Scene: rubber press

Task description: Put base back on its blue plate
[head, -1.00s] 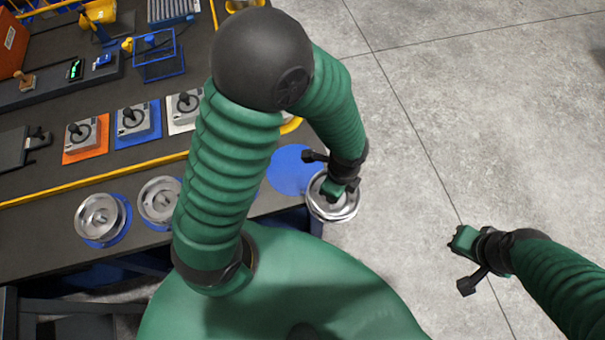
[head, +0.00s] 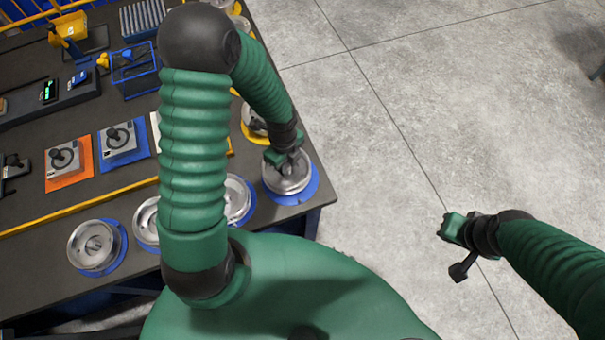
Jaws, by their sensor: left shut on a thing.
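The base (head: 287,182) is a round silver metal piece at the right edge of the table. It is over its round blue plate (head: 308,189), whose blue rim shows around it. Whether it rests fully on the plate or is just above it, I cannot tell. My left gripper (head: 283,163) reaches down from above and is shut on the base, hiding its centre. My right gripper (head: 449,227) is over the bare floor, away from the table; its fingers are too small to read.
More silver bases stand on blue plates along the front edge, such as the leftmost one (head: 92,246). A part on a yellow plate (head: 252,135) stands just behind the held base. Square fixtures on orange (head: 70,176) and blue (head: 124,155) mats lie farther left.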

